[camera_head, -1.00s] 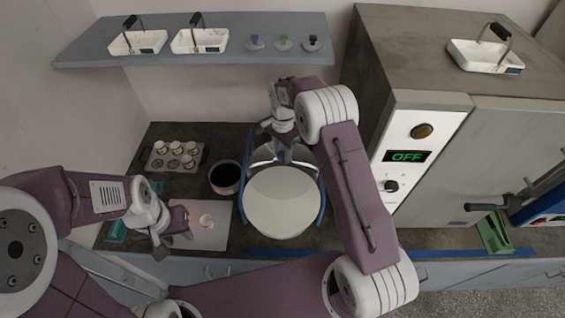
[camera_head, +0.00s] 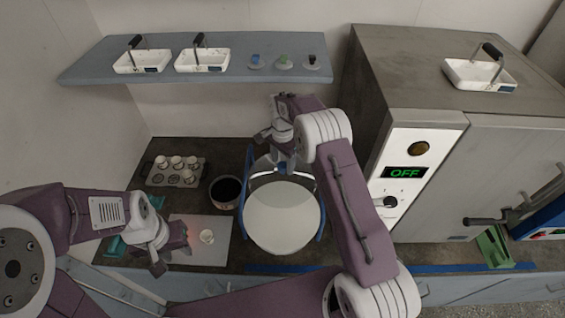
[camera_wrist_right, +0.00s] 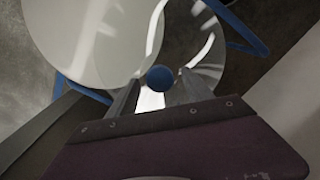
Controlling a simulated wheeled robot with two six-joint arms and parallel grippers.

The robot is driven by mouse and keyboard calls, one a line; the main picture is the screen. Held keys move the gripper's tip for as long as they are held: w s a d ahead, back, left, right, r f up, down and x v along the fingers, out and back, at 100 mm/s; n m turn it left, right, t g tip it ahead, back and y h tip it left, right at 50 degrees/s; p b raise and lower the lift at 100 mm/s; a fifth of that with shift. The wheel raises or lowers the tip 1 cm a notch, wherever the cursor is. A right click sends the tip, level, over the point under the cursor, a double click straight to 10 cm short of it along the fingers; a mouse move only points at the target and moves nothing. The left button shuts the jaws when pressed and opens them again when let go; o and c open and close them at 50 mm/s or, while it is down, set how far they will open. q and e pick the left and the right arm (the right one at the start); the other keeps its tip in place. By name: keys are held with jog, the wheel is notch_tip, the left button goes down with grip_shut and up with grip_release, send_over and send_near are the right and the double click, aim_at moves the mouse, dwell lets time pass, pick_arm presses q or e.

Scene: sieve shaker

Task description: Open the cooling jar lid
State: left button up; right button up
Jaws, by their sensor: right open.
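The cooling jar (camera_head: 283,217) is a large round vessel with a pale disc-shaped top and blue side bars, on the counter in the middle of the head view. A clear curved glass part shows behind its far side. In the right wrist view, a round blue knob (camera_wrist_right: 160,77) is over the clear glass, beside the pale disc (camera_wrist_right: 85,40). My right gripper (camera_wrist_right: 157,92) is open, with the knob in view between its fingers; contact cannot be told. My left gripper (camera_head: 172,252) is open and empty, at the left of the counter near a grey plate.
A small white crucible (camera_head: 207,236) sits on the grey plate (camera_head: 190,256). A dark bowl (camera_head: 225,192) and a rack (camera_head: 174,172) of crucibles stand left of the jar. A furnace reading OFF (camera_head: 405,175) stands at right. A shelf (camera_head: 100,68) overhangs the back.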

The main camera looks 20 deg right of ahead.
aim_at(283, 165)
notch_tip(283, 165, up, 9)
jog(key=b, duration=0.1)
jog(key=shift+b, duration=0.4)
jog(key=shift+f, duration=0.1)
